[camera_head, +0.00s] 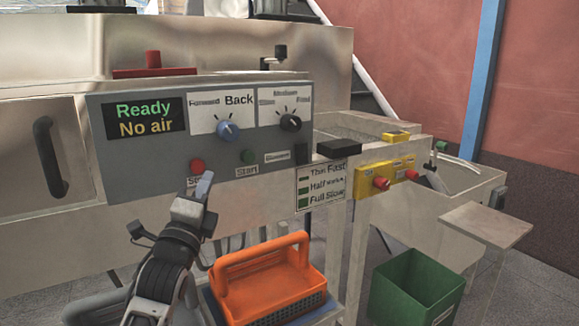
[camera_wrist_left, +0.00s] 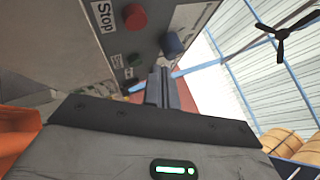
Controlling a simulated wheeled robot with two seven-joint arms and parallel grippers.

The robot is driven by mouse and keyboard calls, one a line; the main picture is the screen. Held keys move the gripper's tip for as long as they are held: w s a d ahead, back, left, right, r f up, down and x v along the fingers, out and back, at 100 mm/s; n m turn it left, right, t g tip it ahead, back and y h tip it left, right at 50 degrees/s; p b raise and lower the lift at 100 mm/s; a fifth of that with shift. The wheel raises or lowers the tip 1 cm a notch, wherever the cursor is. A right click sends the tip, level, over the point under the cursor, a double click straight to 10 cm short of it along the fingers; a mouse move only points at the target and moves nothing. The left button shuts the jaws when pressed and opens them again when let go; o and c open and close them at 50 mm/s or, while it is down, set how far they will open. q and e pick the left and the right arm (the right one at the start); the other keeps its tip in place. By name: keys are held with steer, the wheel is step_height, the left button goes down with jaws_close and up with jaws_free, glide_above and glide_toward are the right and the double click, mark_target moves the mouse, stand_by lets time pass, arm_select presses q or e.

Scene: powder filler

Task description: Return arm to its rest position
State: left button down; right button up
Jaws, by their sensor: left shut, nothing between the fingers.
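My left gripper (camera_head: 204,186) is shut and empty in front of the lower edge of the grey control panel (camera_head: 240,110). Its closed fingers also show in the left wrist view (camera_wrist_left: 160,88). The red stop button (camera_head: 197,166) is just above and left of the fingertips, and it shows in the left wrist view (camera_wrist_left: 134,17). The green start button (camera_head: 247,156) is to the right. I cannot tell whether the fingers touch the panel. My right gripper is not in either view.
An orange crate (camera_head: 262,262) stands to the right of my left arm. A green bin (camera_head: 412,288) is on the floor at right. A yellow switch box (camera_head: 385,178) and a small shelf (camera_head: 487,224) stick out at right. A display (camera_head: 145,118) reads "Ready" and "No air".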

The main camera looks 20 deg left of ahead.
arm_select(q)
steer(key=s+d+f+n+g+h, duration=0.1)
steer(key=s+d+f+n+g, duration=0.15)
steer(key=f, duration=0.45)
steer(key=s+d+f+n+g+h, duration=0.1)
steer(key=s+d+f+n+h, duration=0.15)
steer(key=f, duration=0.55)
steer(key=s+d+f+n+g+h, duration=0.1)
steer(key=s+d+f+n+g, duration=0.1)
steer(key=d+f, duration=0.35)
steer(key=s+d+f+n+g+h, duration=0.1)
steer(key=s+d+f+n+g, duration=0.2)
steer(key=s+f, duration=0.5)
steer(key=s+d+f+n+g+h, duration=0.1)
steer(key=s+d+f+n+g, duration=0.3)
steer(key=s+f+n, duration=0.3)
step_height(320, 180, down, 3)
steer(key=shift+s+d+f, duration=0.1)
steer(key=shift+s+d, duration=0.5)
steer(key=shift+s, duration=0.6)
